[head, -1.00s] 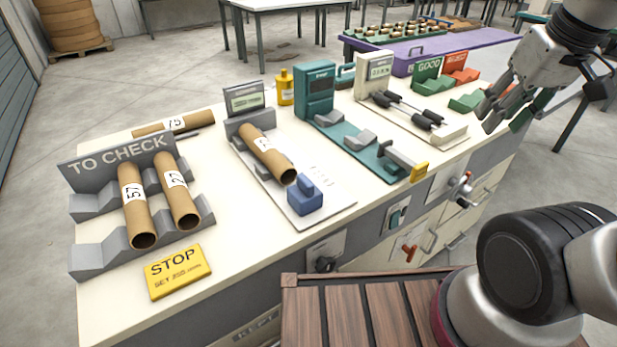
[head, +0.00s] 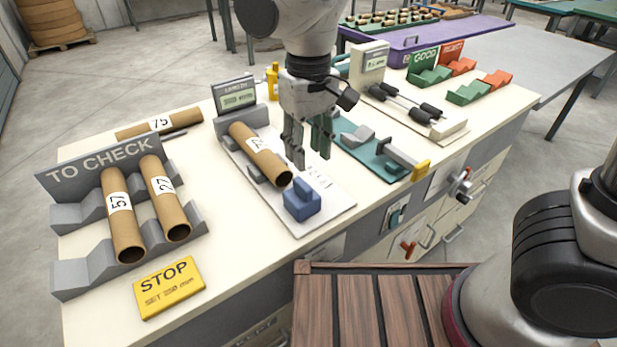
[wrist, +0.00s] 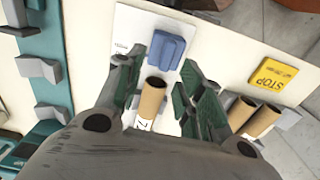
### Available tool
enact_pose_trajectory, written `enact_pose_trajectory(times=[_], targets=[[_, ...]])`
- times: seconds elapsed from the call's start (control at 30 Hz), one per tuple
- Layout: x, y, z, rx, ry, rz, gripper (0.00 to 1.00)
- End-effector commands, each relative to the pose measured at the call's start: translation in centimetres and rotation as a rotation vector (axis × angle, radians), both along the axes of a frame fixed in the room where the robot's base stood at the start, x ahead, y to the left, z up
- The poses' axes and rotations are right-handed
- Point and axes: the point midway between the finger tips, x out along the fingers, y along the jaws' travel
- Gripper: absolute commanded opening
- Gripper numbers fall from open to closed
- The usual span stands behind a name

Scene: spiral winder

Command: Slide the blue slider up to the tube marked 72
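The blue slider (head: 302,200) sits at the front end of the white length gauge plate (head: 335,205). The brown tube marked 72 (head: 258,152) lies on that plate, its open front end close to the slider; its label is only partly readable. In the wrist view the slider (wrist: 166,50) stands just beyond the end of the tube (wrist: 152,97). My gripper (head: 308,160) hangs above the plate, to the right of the tube and behind the slider. Its fingers are apart and empty, and in the wrist view the open fingers (wrist: 165,75) frame the tube and slider.
Tubes 57 (head: 122,215) and 27 (head: 165,200) rest in the grey TO CHECK rack (head: 70,270) at left. A yellow STOP sign (head: 168,287) lies in front. A teal gauge (head: 385,163) stands close right of my gripper.

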Motion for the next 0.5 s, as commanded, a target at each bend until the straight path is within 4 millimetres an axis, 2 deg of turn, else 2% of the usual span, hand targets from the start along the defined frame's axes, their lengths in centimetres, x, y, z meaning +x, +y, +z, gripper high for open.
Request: enact_pose_trajectory(times=[0.13, 0.5], targets=[[-0.9, 1.3, -1.2, -0.011, 0.005, 0.022, 0.38], [-0.8, 1.2, -6.9, -0.012, 0.006, 0.020, 0.38]])
